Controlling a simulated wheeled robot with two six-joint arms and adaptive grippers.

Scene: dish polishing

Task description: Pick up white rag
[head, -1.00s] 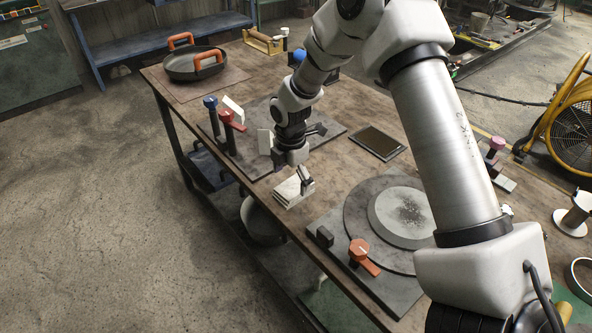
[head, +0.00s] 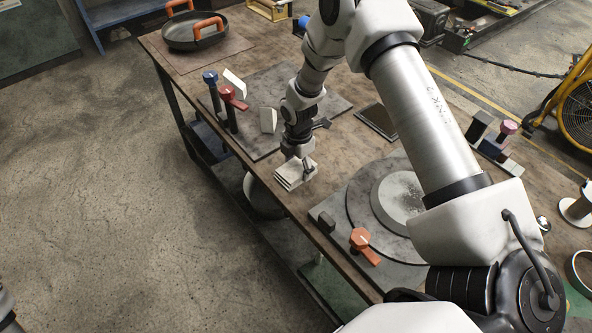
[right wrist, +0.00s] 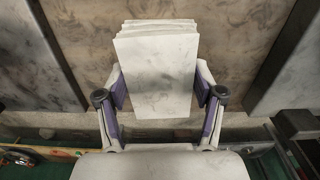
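The white rag (head: 291,177) lies as a folded, layered stack at the table's near left edge. In the right wrist view the rag (right wrist: 155,75) fills the middle, with its layered edge at the top. My right gripper (head: 305,165) is down at the rag. In the right wrist view its two purple-padded fingers (right wrist: 160,92) are spread, one on each side of the rag, close to its edges. Whether the pads touch it is hard to tell. My left gripper cannot be made out; only a dark piece of my own body shows at the lower left edge.
A grey plate with a round disc (head: 365,210) and an orange-handled clamp (head: 360,239) lies right of the rag. Behind stands a plate with blue and red clamps (head: 229,93) and white blocks (head: 268,120). A dark pan (head: 196,33) sits at the far left.

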